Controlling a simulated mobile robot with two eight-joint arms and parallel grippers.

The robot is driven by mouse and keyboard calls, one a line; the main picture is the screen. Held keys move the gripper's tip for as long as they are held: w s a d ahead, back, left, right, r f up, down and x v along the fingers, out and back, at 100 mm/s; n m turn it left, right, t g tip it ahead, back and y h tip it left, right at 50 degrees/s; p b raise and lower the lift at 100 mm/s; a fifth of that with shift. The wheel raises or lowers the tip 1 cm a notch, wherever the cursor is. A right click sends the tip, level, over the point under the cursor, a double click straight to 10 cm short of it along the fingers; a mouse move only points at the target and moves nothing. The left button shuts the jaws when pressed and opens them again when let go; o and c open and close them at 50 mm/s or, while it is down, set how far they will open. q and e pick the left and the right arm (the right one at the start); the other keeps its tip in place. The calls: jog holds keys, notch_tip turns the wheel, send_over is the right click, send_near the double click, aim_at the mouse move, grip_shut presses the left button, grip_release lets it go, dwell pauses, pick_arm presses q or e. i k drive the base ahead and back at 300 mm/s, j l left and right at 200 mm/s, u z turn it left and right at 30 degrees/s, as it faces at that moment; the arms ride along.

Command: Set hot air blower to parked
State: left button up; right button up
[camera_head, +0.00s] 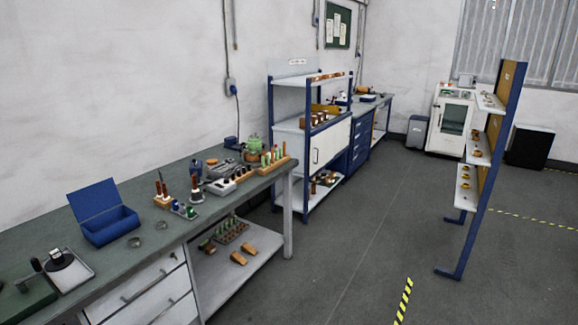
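I cannot pick out the hot air blower with certainty. On the far half of the long workbench (170,215) stand several small tools. Among them are an upright dark tool with a pale base (196,190), a low white unit with dark knobs (221,187) and a small dark blue device (196,167). They are too small to tell whether one is the blower or how it is set. Neither of my grippers is in view.
An open blue box (108,226) and a black round device on a tray (66,268) stand on the near bench. A blue-framed shelf (304,125) stands beyond it. A blue rack (487,170) stands at the right. The grey floor (345,250) between is clear.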

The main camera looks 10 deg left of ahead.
aim_at(196, 166)
jog(key=i+u, duration=0.7)
jog(key=u, duration=0.15)
jog(key=i+l+u, duration=0.2)
jog(key=i+u, duration=0.2)
